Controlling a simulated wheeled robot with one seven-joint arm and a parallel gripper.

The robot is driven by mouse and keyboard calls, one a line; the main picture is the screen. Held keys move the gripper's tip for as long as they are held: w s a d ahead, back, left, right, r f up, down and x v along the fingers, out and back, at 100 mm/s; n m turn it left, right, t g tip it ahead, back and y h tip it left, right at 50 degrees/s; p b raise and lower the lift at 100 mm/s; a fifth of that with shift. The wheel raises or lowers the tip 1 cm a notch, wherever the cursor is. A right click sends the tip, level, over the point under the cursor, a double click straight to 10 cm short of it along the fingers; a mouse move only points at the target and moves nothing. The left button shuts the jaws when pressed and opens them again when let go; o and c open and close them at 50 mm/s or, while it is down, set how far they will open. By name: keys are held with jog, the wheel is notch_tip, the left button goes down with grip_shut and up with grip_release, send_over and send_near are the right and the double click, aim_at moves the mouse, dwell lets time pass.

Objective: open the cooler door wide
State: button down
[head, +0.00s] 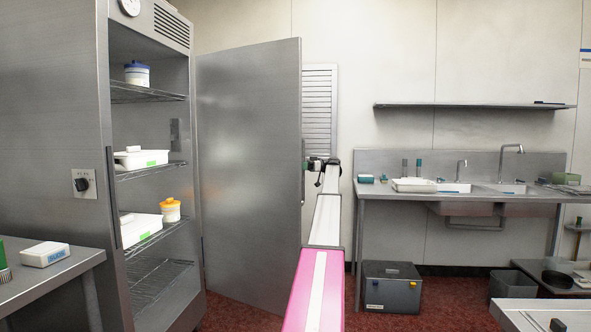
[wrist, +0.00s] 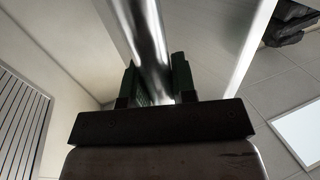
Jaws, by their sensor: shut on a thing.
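The steel cooler (head: 75,140) stands at the left in the head view, its shelves exposed. Its door (head: 250,165) is swung well out to the right of the opening, and I see its broad face. My gripper (head: 310,165) is at the door's free right edge. In the wrist view, the two dark fingers of my gripper (wrist: 158,82) are shut around the shiny vertical bar of the door handle (wrist: 147,40). The fingertips are partly hidden behind the bar. My arm reaches out from the lower middle of the head view.
Wire shelves (head: 150,172) in the cooler hold white tubs and lidded pots. A steel table (head: 45,280) stands at lower left. A sink counter (head: 460,190) is at right, with a grey box (head: 391,287) on the red floor below it. A louvred panel (head: 320,110) is behind the door.

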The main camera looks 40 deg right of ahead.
jog(key=shift+w+d, duration=0.2)
jog(key=shift+d, duration=0.5)
jog(key=c, duration=0.9)
grip_release()
jog(key=shift+w, duration=0.1)
jog(key=v, duration=1)
jog(key=shift+d, duration=0.4)
